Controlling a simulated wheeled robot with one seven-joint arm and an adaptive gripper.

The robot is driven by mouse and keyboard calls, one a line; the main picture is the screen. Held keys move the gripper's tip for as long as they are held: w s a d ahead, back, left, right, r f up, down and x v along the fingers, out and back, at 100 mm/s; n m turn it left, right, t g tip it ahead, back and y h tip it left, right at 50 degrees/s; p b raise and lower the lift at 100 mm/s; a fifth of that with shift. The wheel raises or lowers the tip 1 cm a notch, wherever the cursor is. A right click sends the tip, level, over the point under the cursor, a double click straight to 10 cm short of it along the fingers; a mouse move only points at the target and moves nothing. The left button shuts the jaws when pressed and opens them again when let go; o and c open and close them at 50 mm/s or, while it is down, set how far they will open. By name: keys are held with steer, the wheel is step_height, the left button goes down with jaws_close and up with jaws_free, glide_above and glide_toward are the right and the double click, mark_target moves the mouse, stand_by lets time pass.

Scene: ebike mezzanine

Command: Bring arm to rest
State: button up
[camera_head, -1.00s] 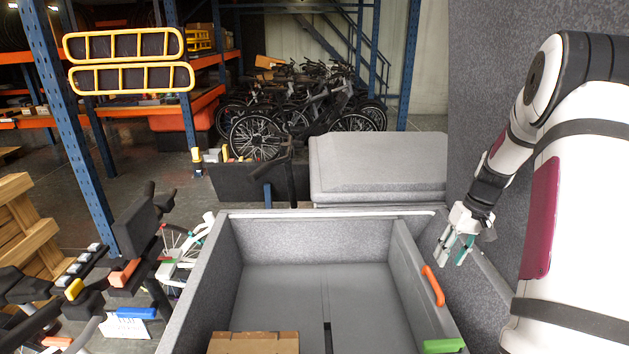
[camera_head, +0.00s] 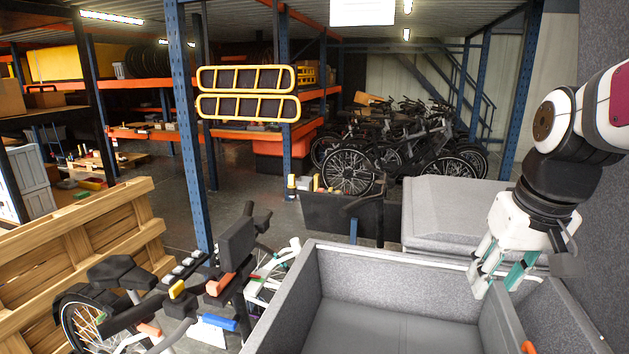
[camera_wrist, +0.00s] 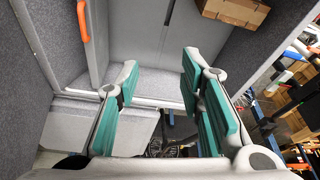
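My gripper (camera_head: 500,277) is at the right in the head view, pointing down over the right wall of the grey cargo box (camera_head: 384,262). Its teal-padded fingers are apart with nothing between them. In the wrist view the gripper (camera_wrist: 160,88) also shows open and empty, with the grey box interior (camera_wrist: 165,45) beyond the fingers. My arm is bent at the right side of the head view.
An orange handle (camera_wrist: 82,20) is on the box wall, and a cardboard box (camera_wrist: 236,10) lies inside. A grey lidded box (camera_head: 455,215) stands behind. A handlebar (camera_head: 235,260) and wooden pallet crate (camera_head: 85,240) are at left. Parked bikes (camera_head: 400,150) stand at the back.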

steer(key=s+a+r+n+t, duration=0.1)
steer(key=s+a+t, duration=0.1)
steer(key=s+a, duration=0.6)
steer(key=s, duration=0.3)
steer(key=shift+s+a+r, duration=0.15)
steer(key=shift+s+r, duration=0.1)
steer(key=shift+s, duration=0.05)
